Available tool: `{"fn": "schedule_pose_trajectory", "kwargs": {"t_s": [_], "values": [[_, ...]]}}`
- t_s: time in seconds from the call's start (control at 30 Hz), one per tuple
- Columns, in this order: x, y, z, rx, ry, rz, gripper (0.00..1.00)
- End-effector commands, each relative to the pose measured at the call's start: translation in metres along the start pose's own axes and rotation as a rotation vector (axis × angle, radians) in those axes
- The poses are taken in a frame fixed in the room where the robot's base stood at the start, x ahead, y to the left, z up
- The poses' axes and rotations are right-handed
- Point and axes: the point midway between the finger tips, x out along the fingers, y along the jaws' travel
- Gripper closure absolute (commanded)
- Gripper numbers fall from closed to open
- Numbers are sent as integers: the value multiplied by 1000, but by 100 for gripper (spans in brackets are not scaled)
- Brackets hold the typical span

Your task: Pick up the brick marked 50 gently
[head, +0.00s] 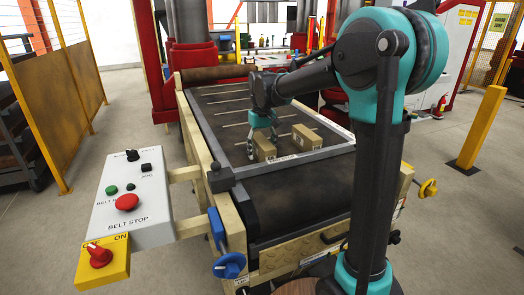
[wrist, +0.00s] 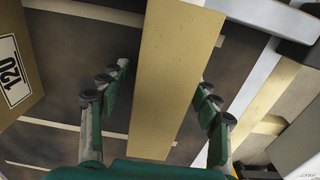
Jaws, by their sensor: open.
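A tan brick (wrist: 175,75) lies between the two fingers of my open gripper (wrist: 165,77) in the wrist view, with a gap on each side. Its plain top shows; no mark is visible on it there. A second tan brick (wrist: 22,60), marked 120, lies at the left edge of that view. In the head view, my gripper (head: 263,142) is down over the left brick (head: 265,151) on the dark belt. The other brick (head: 306,146) lies just to its right. Both have small labels facing the camera, too small to read. I cannot read a 50 anywhere.
The bricks lie behind a grey crossbar (head: 285,166) over the belt (head: 225,112). Pale lines cross the belt. A control box (head: 130,200) with a red stop button (head: 127,202) stands at the left. A yellow post (head: 483,127) stands at the right. The belt behind my gripper is clear.

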Motion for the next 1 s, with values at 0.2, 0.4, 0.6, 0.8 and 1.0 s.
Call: {"fn": "schedule_pose_trajectory", "kwargs": {"t_s": [0.2, 0.4, 0.6, 0.8, 1.0], "values": [[1, 0, 0, 0, 0, 0, 37], [1, 0, 0, 0, 0, 0, 62], [1, 0, 0, 0, 0, 0, 87], [0, 0, 0, 0, 0, 0, 87], [-6, 0, 0, 0, 0, 0, 87]]}}
